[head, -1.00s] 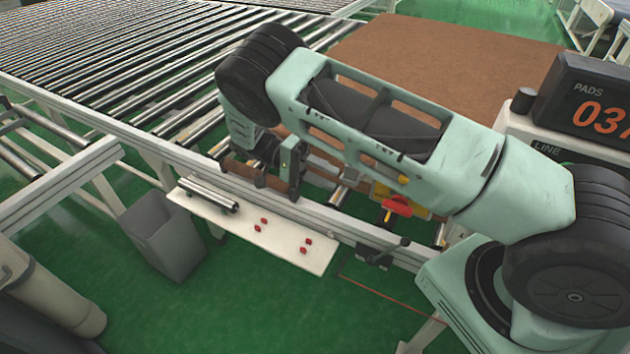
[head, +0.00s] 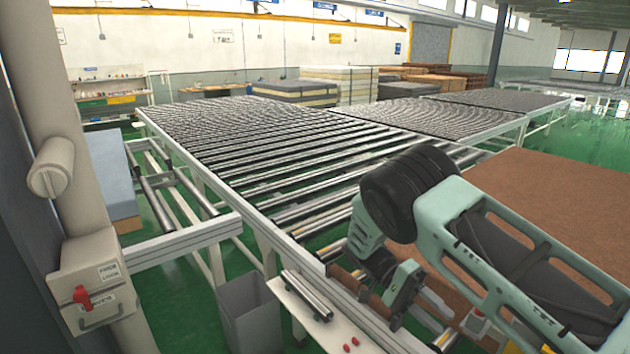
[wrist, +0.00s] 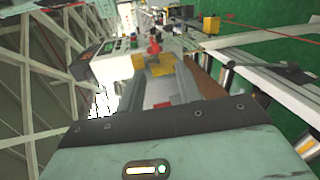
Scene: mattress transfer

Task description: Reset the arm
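My arm, pale green with black joints, reaches in from the right in the head view. My gripper (head: 396,298) hangs at its end, above the near rail of the roller conveyor (head: 262,232), close to the edge of the brown pad (head: 560,200). The fingertips are too small and partly hidden to tell their opening. The wrist view shows mostly the pale green housing of my arm, with a rail and a red-and-yellow switch (wrist: 154,50) beyond it. I see nothing held.
A white shelf (head: 345,335) with metal rods and red pieces hangs along the conveyor. A control box with a red handle (head: 90,290) is on a post at left. Mattress stacks (head: 340,90) stand far back.

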